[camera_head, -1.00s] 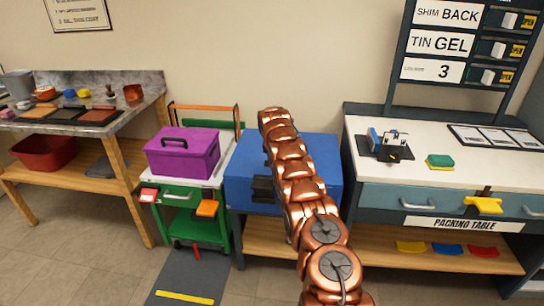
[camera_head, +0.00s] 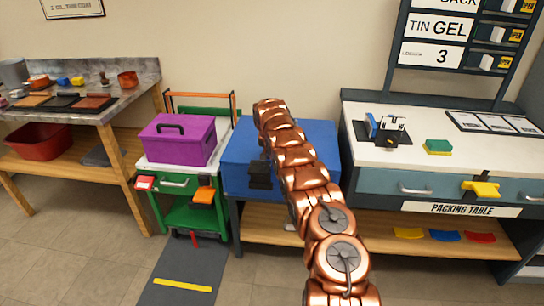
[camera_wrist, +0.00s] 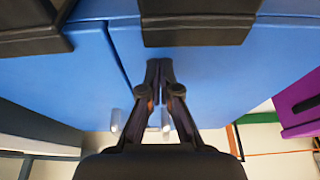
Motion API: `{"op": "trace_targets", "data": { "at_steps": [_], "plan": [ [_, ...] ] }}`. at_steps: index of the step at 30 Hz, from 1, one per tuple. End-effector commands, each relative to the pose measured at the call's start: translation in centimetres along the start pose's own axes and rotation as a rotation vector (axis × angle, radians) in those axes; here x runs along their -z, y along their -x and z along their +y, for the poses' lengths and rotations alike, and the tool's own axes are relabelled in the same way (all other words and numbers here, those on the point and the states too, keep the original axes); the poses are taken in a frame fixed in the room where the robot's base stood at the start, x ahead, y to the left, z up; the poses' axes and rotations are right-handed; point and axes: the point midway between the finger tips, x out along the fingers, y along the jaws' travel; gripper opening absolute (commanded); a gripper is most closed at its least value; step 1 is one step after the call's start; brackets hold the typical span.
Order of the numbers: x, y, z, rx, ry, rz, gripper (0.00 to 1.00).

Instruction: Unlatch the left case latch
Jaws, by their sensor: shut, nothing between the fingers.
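A blue case (camera_head: 237,160) stands on a low table behind my copper arm, which hides part of its front. In the wrist view its blue surface (camera_wrist: 230,75) fills the upper half, with a dark seam running down left of the middle. A black block (camera_wrist: 197,22), which looks like a latch, sits on the blue surface at the top. A second black block (camera_wrist: 30,32) is at the top left. My gripper (camera_wrist: 159,62) is shut and empty, its tips just below the first block in the picture. I cannot tell whether they touch the case.
A purple case (camera_head: 180,140) stands on a green cart (camera_head: 190,216) left of the blue case; its purple side shows at the right in the wrist view (camera_wrist: 300,105). A packing table (camera_head: 430,188) is close on the right. A wooden workbench (camera_head: 128,165) stands at the far left.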

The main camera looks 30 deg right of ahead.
Motion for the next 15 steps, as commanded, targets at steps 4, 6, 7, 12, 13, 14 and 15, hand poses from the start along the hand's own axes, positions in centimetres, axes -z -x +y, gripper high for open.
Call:
{"op": "trace_targets", "data": {
  "at_steps": [4,6,7,12,13,14,15],
  "plan": [
    [-0.55,0.08,-0.23,-0.001,0.0,0.0,0.0],
    [-0.71,0.15,-0.17,-0.002,-0.001,-0.001,0.0],
    [-0.75,0.18,-0.13,-0.003,-0.002,-0.001,0.0],
    [-0.84,0.27,0.1,-0.004,-0.006,-0.002,0.0],
    [-0.84,0.27,0.14,-0.004,-0.006,-0.002,0.0],
    [-0.82,0.27,0.17,-0.004,-0.007,-0.002,0.0],
    [-0.81,0.27,0.21,-0.004,-0.007,-0.002,0.0]
  ]
}}
